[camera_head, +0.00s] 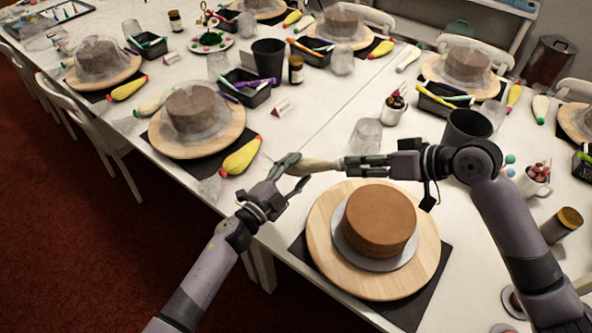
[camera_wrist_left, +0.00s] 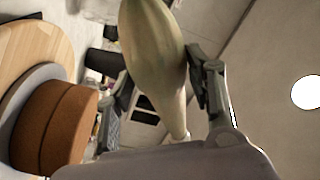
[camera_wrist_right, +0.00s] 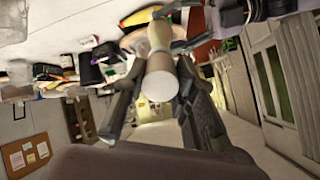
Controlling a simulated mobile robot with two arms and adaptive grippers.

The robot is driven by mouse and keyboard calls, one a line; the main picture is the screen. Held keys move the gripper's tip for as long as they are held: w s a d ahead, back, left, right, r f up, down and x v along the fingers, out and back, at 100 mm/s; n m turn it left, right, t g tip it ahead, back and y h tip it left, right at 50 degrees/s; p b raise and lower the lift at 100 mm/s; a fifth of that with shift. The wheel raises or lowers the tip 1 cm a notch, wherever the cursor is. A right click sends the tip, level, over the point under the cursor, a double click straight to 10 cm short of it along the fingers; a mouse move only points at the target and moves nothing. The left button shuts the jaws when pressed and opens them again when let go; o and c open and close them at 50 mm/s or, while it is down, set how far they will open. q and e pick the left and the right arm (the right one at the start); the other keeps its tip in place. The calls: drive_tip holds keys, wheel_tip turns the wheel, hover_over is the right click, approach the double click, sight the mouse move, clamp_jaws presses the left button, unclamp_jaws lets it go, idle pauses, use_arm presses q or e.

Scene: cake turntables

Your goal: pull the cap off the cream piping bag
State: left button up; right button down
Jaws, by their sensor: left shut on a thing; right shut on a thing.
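The cream piping bag (camera_head: 318,166) is held roughly level in the air between my two grippers, above the table by the near cake. My left gripper (camera_head: 292,168) is shut on the bag; its pale, swollen body (camera_wrist_left: 152,45) fills the left wrist view and narrows toward the palm. My right gripper (camera_head: 346,164) is shut on the other end. In the right wrist view a whitish round-ended piece (camera_wrist_right: 160,85), which looks like the cap, lies between its fingers, in line with the bag. The joint between cap and bag is not clear.
A brown cake (camera_head: 380,216) stands on a round wooden turntable (camera_head: 325,255) just below my right gripper. A clear cup (camera_head: 365,136), a dark cup (camera_head: 466,130) and a jar (camera_head: 562,225) stand nearby. A yellow piping bag (camera_head: 241,156) lies left of my left gripper.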

drive_tip(key=shift+v, duration=2.15)
